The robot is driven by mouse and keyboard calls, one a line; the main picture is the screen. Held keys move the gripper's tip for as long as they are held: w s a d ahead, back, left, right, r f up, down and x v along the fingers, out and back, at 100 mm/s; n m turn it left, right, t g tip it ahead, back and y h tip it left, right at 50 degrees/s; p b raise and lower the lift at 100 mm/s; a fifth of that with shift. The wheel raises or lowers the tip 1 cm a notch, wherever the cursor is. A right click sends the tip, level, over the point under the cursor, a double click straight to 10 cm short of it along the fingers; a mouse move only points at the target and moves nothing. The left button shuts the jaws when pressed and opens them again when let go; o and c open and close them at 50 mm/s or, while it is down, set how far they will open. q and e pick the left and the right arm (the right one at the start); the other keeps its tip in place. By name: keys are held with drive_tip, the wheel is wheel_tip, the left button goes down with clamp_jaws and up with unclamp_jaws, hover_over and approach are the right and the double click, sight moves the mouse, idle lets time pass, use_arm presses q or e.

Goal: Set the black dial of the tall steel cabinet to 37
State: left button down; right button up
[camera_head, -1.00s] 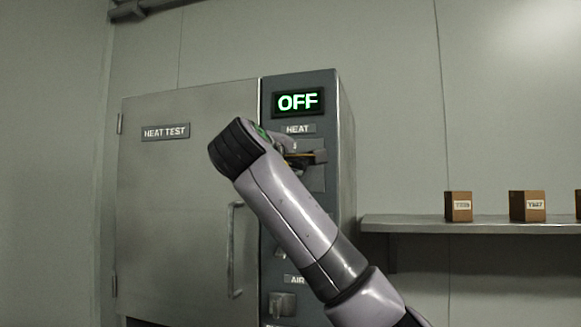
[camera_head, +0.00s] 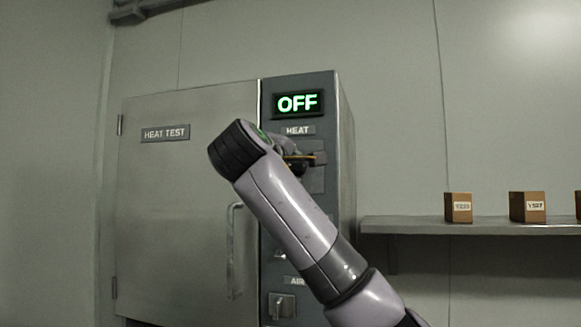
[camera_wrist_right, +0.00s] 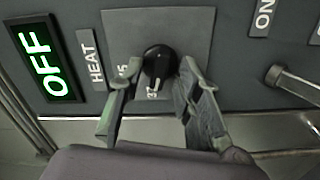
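The tall steel cabinet (camera_head: 190,200) has a door labelled HEAT TEST and a dark control panel at its right. Its green display (camera_head: 297,103) reads OFF, also in the wrist view (camera_wrist_right: 43,60). The black dial (camera_wrist_right: 158,62) sits on a grey plate beside the HEAT label, with numbers 15 and 37 partly visible around it. A pale mark shows on its side near 37; its exact setting is unclear. My right gripper (camera_wrist_right: 156,76) is open, its fingers on either side of the dial, with a gap at the left. My left gripper is out of view.
The door handle (camera_head: 232,250) stands left of my arm. A lower AIR switch (camera_head: 282,306) and an ON label (camera_wrist_right: 264,16) are on the panel. A shelf (camera_head: 470,226) with small brown boxes (camera_head: 458,208) is at the right.

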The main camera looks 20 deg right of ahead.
drive_tip(key=v, duration=1.2)
drive_tip(key=shift+w+f, duration=0.1)
